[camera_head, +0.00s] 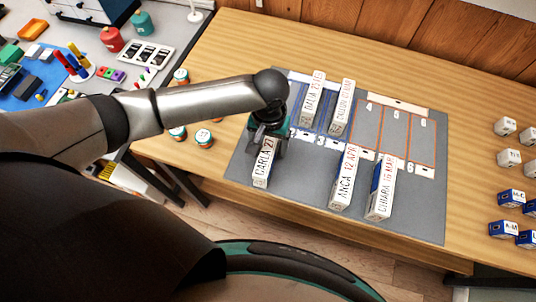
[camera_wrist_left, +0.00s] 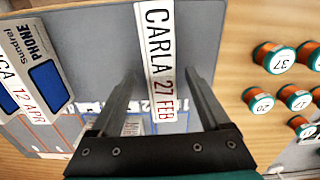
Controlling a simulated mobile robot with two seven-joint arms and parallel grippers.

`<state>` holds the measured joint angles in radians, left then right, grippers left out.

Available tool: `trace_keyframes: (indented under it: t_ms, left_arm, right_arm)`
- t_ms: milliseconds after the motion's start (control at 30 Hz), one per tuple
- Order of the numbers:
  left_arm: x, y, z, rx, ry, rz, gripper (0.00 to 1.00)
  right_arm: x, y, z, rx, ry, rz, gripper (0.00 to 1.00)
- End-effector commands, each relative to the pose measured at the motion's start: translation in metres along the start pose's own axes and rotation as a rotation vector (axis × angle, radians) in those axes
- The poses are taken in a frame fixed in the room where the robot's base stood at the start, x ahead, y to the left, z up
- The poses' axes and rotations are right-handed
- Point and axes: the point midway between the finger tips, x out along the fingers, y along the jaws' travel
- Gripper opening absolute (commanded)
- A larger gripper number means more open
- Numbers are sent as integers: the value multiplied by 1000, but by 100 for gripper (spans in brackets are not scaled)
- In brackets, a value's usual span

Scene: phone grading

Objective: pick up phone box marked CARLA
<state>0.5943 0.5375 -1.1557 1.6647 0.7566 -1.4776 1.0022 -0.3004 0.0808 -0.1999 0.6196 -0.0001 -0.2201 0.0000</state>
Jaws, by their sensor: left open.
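The white phone box marked CARLA (camera_head: 263,163) lies on the grey mat (camera_head: 301,193), near its front left part. My left gripper (camera_head: 262,150) is over the back part of this box and hides some of it. In the left wrist view the CARLA box (camera_wrist_left: 157,50) shows its label "CARLA 27 FEB" between the two open fingers of my left gripper (camera_wrist_left: 160,85). A gap shows on both sides of the box. My right gripper is not in view.
Boxes marked ANCA (camera_head: 345,177) and CHIARA (camera_head: 380,190) lie to the right on the mat. Two more boxes (camera_head: 313,98) (camera_head: 342,107) lie behind in marked slots. Numbered round pieces (camera_head: 204,138) stand left of the mat. Small cubes (camera_head: 508,157) stand at the far right.

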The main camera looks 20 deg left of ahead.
Motion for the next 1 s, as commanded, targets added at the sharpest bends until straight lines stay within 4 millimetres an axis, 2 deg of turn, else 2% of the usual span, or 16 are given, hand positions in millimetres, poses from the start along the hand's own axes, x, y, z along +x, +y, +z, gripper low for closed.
trace_keyframes:
  t_ms: [133,400,700,767,1000]
  left_arm:
    - [11,0,1,0,0,0,80]
    - [49,-1,3,1,0,1,80]
    - [54,-1,3,2,1,2,80]
    - [54,-1,3,1,1,1,76]
    - [54,-1,3,1,1,1,48]
  right_arm:
    - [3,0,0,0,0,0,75]
    - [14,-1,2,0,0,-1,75]
    - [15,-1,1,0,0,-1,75]
    - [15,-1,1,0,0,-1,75]
    - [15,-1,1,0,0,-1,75]
